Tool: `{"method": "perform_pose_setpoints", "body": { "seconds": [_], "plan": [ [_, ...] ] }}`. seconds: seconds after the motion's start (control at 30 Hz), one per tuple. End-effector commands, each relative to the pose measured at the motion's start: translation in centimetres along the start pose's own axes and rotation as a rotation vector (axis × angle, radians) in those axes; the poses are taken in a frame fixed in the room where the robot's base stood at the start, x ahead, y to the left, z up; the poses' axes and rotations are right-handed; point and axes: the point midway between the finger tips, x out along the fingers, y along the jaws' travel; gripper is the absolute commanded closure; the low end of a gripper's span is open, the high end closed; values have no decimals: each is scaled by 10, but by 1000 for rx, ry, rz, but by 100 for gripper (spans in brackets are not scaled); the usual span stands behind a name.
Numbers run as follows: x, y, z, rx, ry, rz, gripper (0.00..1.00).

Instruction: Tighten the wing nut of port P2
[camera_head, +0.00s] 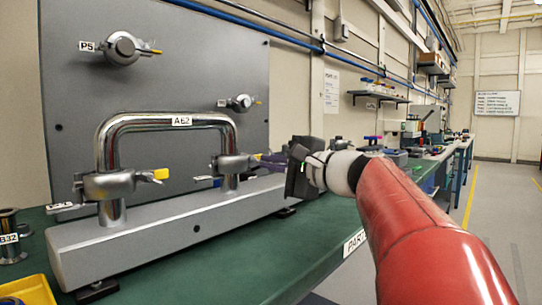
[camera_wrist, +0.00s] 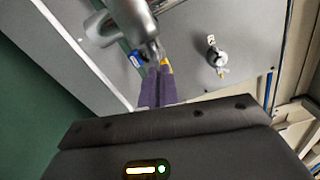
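A chrome pipe marked A62 (camera_head: 166,122) bends down at both ends into a grey metal bar (camera_head: 160,240). A ring clamp closes around each end. My gripper (camera_head: 262,160) is at the right-hand clamp (camera_head: 232,166). In the wrist view its two purple fingers (camera_wrist: 158,88) are nearly together, with their tips at the clamp (camera_wrist: 132,20). A yellow wing nut (camera_wrist: 166,64) shows at the fingertips and seems pinched between them; the fingers hide most of it. The left-hand clamp (camera_head: 110,184) has a yellow wing nut (camera_head: 160,174). The small port tags by the bar are too small to read.
An upright grey panel (camera_head: 70,80) behind carries port P5 (camera_head: 124,48) and a smaller clamped port (camera_head: 240,103). On the green bench (camera_head: 215,275) stand a flanged piece marked B32 (camera_head: 10,225) and a yellow tray (camera_head: 30,290) at left. The bench front is clear.

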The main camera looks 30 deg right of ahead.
Motion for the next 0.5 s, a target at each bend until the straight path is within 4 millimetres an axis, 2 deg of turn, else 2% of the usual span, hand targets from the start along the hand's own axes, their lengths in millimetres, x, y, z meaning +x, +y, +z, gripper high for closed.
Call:
{"method": "perform_pose_setpoints", "body": {
  "seconds": [0.2,0.5],
  "plan": [
    [0,2,0,177,1,1,100],
    [-1,6,0,335,3,2,100]
  ]
}}
